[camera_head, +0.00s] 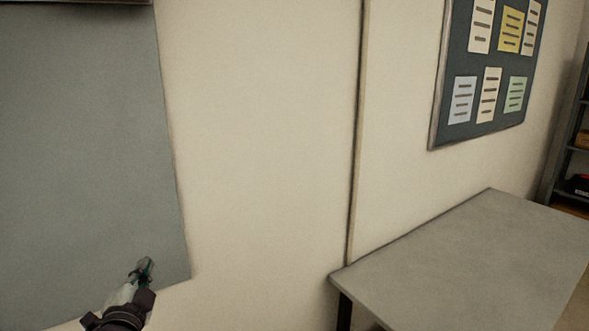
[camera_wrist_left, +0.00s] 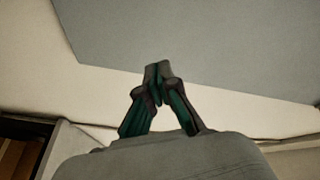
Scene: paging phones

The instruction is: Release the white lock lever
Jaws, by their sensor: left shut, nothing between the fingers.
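My left gripper (camera_head: 143,268) is at the bottom left of the head view, in front of the lower part of a grey panel on the wall. In the left wrist view its fingers (camera_wrist_left: 157,80) come together at the tips, with nothing between them. No white lock lever shows in either view. My right gripper is not in view.
The grey panel (camera_head: 80,150) fills the left of the head view. A cream wall (camera_head: 265,130) has a thin vertical strip (camera_head: 357,130). A noticeboard (camera_head: 462,58) with several papers hangs at right, above a bare grey table (camera_head: 470,260). A shelf unit (camera_head: 570,150) stands at the far right.

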